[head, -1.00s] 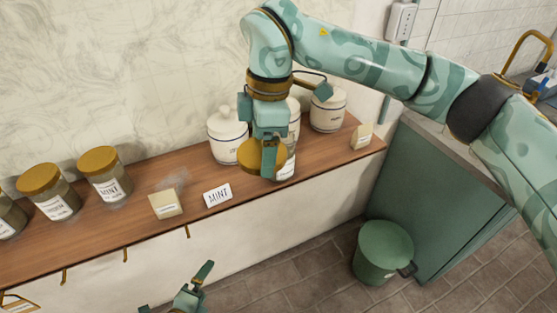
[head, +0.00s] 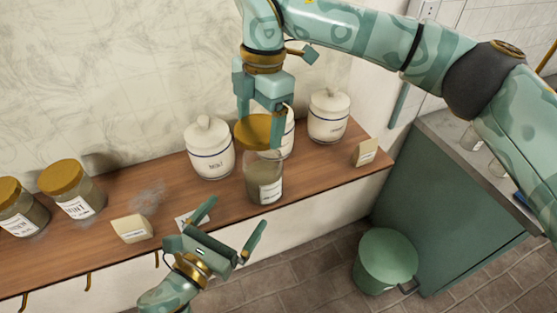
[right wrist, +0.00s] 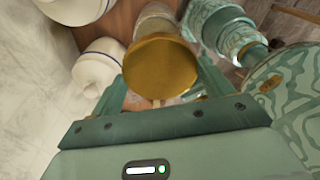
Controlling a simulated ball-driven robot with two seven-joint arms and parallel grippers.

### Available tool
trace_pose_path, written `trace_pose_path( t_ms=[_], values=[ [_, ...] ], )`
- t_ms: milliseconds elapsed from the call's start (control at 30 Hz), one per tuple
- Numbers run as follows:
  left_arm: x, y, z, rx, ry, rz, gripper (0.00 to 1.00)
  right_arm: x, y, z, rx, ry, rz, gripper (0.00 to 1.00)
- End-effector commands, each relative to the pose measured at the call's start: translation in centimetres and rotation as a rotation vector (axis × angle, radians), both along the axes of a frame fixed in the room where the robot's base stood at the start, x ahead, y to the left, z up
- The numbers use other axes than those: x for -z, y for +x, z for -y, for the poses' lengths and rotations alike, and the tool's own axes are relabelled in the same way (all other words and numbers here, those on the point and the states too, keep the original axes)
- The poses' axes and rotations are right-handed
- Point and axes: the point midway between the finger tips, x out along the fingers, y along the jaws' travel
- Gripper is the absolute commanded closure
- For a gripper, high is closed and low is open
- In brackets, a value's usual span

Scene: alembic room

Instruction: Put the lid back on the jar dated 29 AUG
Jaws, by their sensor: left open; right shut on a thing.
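A gold lid (head: 257,132) is held by my right gripper (head: 262,122), which is shut on it from above. The lid looks nearly level and also fills the middle of the right wrist view (right wrist: 160,68). Directly below it a glass jar (head: 262,178) with greenish contents and a white label stands upright near the shelf's front edge. I cannot read a date on the label. I cannot tell whether the lid touches the jar's rim. My left gripper (head: 229,226) is open and empty, in front of the shelf edge, lower left of the jar.
White ceramic jars (head: 209,150) stand behind and beside the glass jar on the wooden shelf (head: 170,190). Gold-lidded jars (head: 72,190) stand at left. A small card block (head: 132,228) and another card (head: 365,153) sit near the front edge. A green bin (head: 386,260) stands on the floor.

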Motion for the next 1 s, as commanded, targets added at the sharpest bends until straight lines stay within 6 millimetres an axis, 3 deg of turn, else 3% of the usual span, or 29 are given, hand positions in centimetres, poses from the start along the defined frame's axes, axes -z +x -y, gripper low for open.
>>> trace_pose_path(
  t_ms=[567,1000],
  values=[
    [0.1,0.4,0.2,-0.001,0.007,0.004,0.00,0.0,0.0,0.0,-0.004,0.000,0.000,0.41],
    [0.0,6.7,4.3,-0.001,0.005,0.005,0.00,0.0,0.0,0.0,-0.004,0.000,0.000,0.41]
  ],
)
